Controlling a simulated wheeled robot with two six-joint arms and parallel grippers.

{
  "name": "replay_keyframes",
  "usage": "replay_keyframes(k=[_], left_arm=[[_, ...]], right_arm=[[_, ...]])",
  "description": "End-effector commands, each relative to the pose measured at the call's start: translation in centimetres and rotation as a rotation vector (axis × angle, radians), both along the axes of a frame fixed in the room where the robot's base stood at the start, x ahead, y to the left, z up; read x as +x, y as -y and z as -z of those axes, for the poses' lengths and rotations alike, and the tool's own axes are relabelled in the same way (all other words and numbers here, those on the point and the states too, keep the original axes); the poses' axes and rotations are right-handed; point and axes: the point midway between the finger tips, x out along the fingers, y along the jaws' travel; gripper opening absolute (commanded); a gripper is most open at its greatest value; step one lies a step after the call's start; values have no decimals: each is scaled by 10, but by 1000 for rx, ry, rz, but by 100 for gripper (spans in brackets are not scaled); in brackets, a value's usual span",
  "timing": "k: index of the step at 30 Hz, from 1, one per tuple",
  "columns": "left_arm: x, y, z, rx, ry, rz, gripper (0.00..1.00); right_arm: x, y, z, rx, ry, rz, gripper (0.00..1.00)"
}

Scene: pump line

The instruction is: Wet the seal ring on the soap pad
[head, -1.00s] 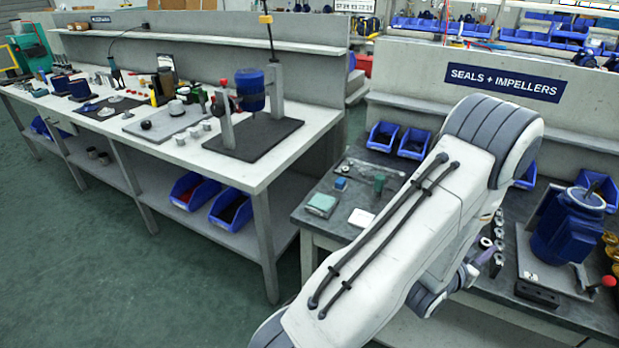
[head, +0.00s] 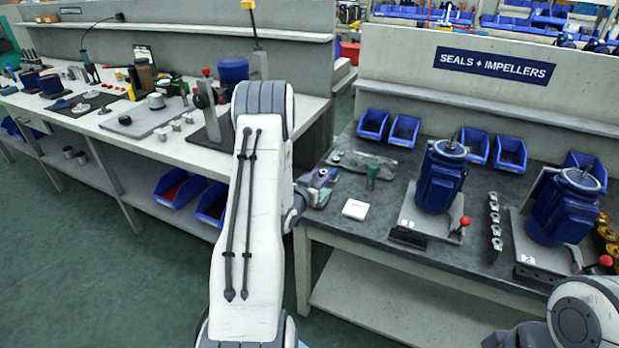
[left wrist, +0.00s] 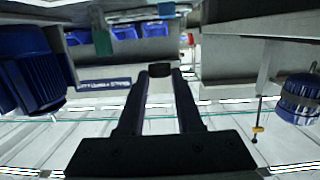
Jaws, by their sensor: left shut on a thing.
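My left gripper (head: 318,188) is over the left front corner of the seals bench in the head view. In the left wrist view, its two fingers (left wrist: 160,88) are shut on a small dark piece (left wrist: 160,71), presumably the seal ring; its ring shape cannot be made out. The gripper and wrist cover the spot of the green soap pad in the head view, so I cannot tell whether the held piece touches the pad. My right arm shows at the lower right of the head view, but its gripper is out of view.
Blue pumps (head: 440,178) and (head: 566,207) stand further right. Blue bins (head: 404,130) line the bench's back. Another cluttered bench (head: 130,165) is at left.

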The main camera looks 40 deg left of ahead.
Motion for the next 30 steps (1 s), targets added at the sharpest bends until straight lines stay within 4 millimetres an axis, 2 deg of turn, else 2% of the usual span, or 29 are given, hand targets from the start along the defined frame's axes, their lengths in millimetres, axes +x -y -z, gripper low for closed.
replay_keyframes(k=[2, 6, 11, 24, 30], left_arm=[[-5, -17, 4, 5, -4, -15, 0], [-8, -26, 6, 9, -5, -20, 0], [-8, -26, 15, 9, -6, -20, 0], [-8, -25, 59, 8, -5, -20, 0], [-8, -26, 65, 9, -5, -20, 0]], right_arm=[[0, 0, 2, 0, 0, 0, 84], [0, 0, 3, 0, 0, 0, 84], [0, 0, 9, 0, 0, 0, 84], [0, 0, 39, 0, 0, 0, 84], [0, 0, 42, 0, 0, 0, 84]])
